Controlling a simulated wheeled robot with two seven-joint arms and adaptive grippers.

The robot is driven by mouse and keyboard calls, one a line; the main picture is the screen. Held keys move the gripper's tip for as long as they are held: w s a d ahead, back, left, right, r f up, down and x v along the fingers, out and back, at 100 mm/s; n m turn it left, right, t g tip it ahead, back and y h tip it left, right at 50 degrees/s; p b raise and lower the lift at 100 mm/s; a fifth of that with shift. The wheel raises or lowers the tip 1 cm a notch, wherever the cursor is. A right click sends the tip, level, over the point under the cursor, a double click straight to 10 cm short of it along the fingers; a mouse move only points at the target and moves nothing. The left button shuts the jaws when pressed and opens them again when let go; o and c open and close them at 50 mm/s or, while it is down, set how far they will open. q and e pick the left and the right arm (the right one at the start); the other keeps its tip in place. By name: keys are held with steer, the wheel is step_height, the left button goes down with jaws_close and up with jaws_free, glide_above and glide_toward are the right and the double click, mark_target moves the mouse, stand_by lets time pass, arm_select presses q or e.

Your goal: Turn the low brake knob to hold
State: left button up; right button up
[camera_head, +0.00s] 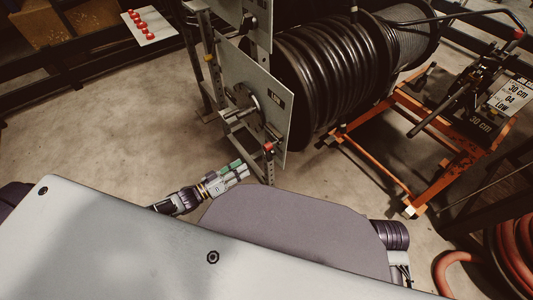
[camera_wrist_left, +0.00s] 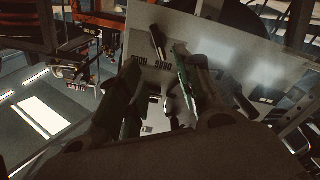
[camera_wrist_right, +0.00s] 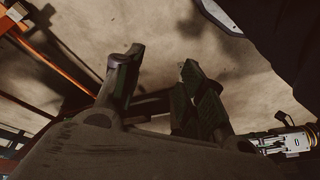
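A grey upright panel (camera_head: 268,125) stands at the side of the hose drum in the head view. A small red-topped knob (camera_head: 268,148) sits at its lower edge, and a hub with a bar handle (camera_head: 240,113) is above it. My left gripper (camera_head: 246,170) is just below and left of the red knob. In the left wrist view its fingers (camera_wrist_left: 160,95) are apart in front of the panel (camera_wrist_left: 225,55), with dark lettering and small dark parts between them; contact is unclear. My right gripper (camera_wrist_right: 160,80) is open and empty over the floor, and hidden in the head view.
A large black hose drum (camera_head: 330,75) is behind the panel. Orange hose (camera_head: 515,250) coils at lower right. Floor left of the panel is clear.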

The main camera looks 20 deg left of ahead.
mark_target(266, 153)
arm_select(q)
steer(key=shift+b+x, duration=1.75)
steer(key=shift+x, duration=4.75)
arm_select(e)
steer(key=shift+t+y, duration=0.6)
steer(key=f, duration=0.1)
steer(key=a+f, duration=0.2)
steer(key=shift+w+f, duration=0.35)
steer(key=shift+s, duration=0.1)
